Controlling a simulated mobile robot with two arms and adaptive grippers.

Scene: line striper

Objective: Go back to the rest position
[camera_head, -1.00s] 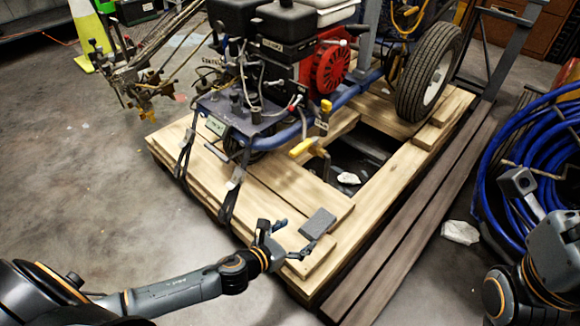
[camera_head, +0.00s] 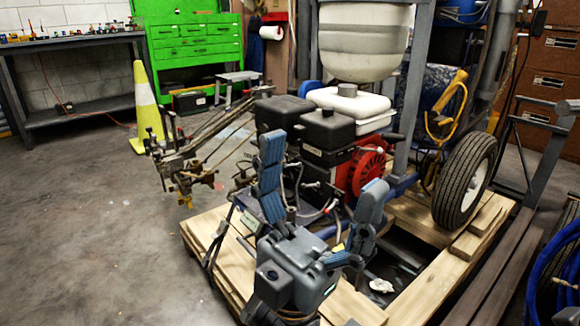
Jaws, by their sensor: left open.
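The line striper, with its red engine (camera_head: 366,172) and white tank (camera_head: 362,38), stands on a wooden pallet (camera_head: 448,268). My left gripper (camera_head: 318,188) is raised in front of the machine, fingers pointing up and spread wide apart. It is open, and nothing shows between its fingers. It covers part of the machine's front and the pallet. I cannot tell how close it is to the machine. My right gripper is out of the picture.
A black wheel (camera_head: 465,182) is at the machine's right. A yellow cone (camera_head: 147,108), green tool cabinet (camera_head: 190,40) and workbench (camera_head: 75,40) stand behind. A blue hose (camera_head: 560,270) is at the lower right. The floor at left is clear.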

